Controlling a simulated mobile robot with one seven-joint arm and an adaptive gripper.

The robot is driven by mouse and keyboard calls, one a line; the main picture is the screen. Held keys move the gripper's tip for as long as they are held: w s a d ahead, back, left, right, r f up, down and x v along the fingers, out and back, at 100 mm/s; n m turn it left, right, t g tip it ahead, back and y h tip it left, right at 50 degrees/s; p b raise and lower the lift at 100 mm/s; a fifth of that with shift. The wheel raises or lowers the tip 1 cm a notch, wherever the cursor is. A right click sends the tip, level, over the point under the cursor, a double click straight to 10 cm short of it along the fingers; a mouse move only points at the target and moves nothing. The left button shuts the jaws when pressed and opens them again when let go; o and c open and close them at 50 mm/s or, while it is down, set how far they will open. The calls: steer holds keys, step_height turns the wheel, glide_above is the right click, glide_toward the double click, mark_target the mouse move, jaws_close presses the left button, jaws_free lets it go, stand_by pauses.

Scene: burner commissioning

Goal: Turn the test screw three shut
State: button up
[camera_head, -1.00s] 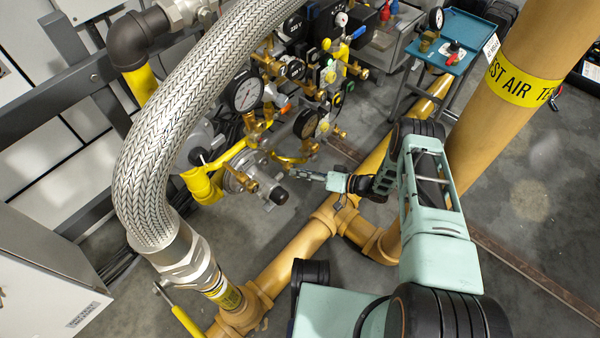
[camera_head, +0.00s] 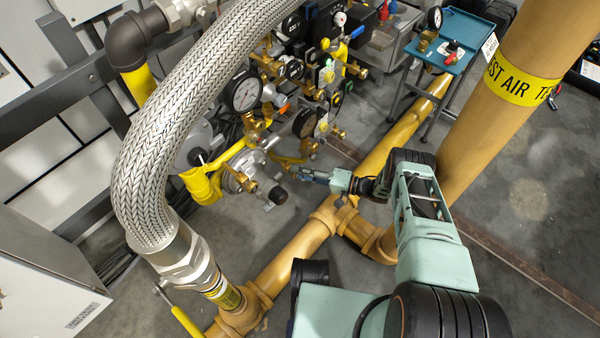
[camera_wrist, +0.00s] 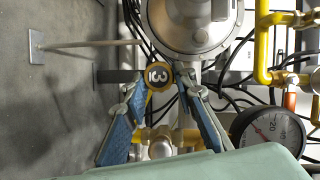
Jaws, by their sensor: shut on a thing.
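A round yellow tag marked 3 (camera_wrist: 158,76) shows between my fingertips in the wrist view. Test screw three itself is mostly hidden by the tag and fingers. My gripper (camera_wrist: 162,80) has its two blue-padded fingers closed in on either side of this spot, shut on the screw as far as I can tell. In the head view my gripper (camera_head: 300,172) reaches left to the brass and yellow pipework, just right of a round grey regulator (camera_head: 243,172). The contact is too small to make out there.
A pressure gauge (camera_wrist: 268,130) sits close on the right in the wrist view, with yellow pipe (camera_wrist: 262,45) above it. A braided hose (camera_head: 150,140) arches at the left in the head view. A yellow pipe (camera_head: 300,250) runs along the floor under my arm.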

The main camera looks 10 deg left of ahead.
steer(key=o, duration=1.2)
steer(key=shift+c, duration=0.2)
steer(key=shift+r, duration=0.15)
steer(key=o, duration=0.5)
step_height(320, 180, up, 9)
steer(key=shift+r, duration=0.15)
steer(key=c, duration=0.5)
steer(key=shift+r, duration=0.3)
